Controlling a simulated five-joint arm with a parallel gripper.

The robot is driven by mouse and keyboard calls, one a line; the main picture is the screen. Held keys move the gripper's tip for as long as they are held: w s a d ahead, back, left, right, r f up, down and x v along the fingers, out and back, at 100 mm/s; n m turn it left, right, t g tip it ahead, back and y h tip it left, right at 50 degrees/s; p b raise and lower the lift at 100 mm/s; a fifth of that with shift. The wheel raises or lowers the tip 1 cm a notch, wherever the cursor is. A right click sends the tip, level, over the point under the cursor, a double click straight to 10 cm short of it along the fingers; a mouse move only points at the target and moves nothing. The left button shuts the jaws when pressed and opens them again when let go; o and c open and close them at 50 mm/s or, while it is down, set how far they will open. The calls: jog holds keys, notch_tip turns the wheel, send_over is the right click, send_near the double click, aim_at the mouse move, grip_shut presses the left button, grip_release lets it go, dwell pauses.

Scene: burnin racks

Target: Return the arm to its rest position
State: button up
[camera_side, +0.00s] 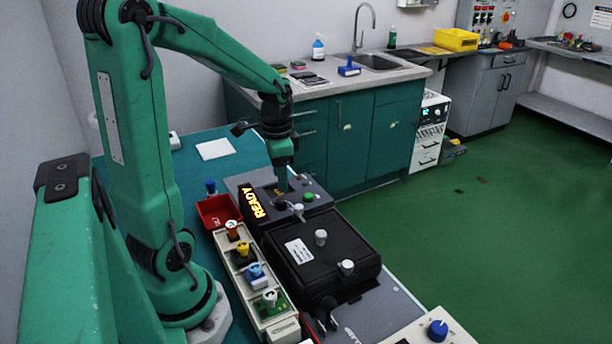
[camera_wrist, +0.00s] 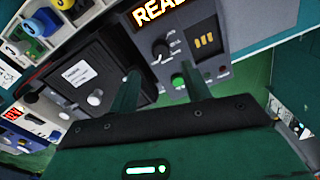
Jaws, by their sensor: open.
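My arm is green and reaches out over a grey control unit (camera_side: 313,207) on the teal bench. My gripper (camera_side: 283,186) points down over the unit, near its knobs and green button (camera_side: 309,197). In the wrist view my gripper (camera_wrist: 163,80) has its two fingers spread, with nothing between them but the unit's face beyond. The green button also shows there (camera_wrist: 178,82), beside a black dial (camera_wrist: 160,49). An orange READY display (camera_side: 254,201) is lit. I cannot tell whether the fingertips touch the unit.
A black lidded box (camera_side: 320,252) with white knobs stands in front of the unit. A rack (camera_side: 241,279) of several coloured-knob modules and a red bin (camera_side: 217,212) lie between it and my base. A sink counter (camera_side: 325,83) stands behind. The space above the bench looks open.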

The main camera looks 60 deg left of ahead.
jog(key=shift+r, duration=0.3)
jog(key=shift+d+r, duration=0.35)
jog(key=shift+d, duration=0.1)
jog(key=s+d+r+n+t, duration=0.1)
jog(key=s+d+r+t, duration=0.1)
jog(key=d, duration=0.5)
jog(key=s+d+r+n+t, duration=0.2)
jog(key=s+d+r+t, duration=0.1)
jog(key=d+r, duration=0.3)
jog(key=shift+s+d+r, duration=0.35)
jog(key=shift+s+d, duration=0.2)
jog(key=shift+d, duration=0.4)
jog(key=shift+c, duration=0.2)
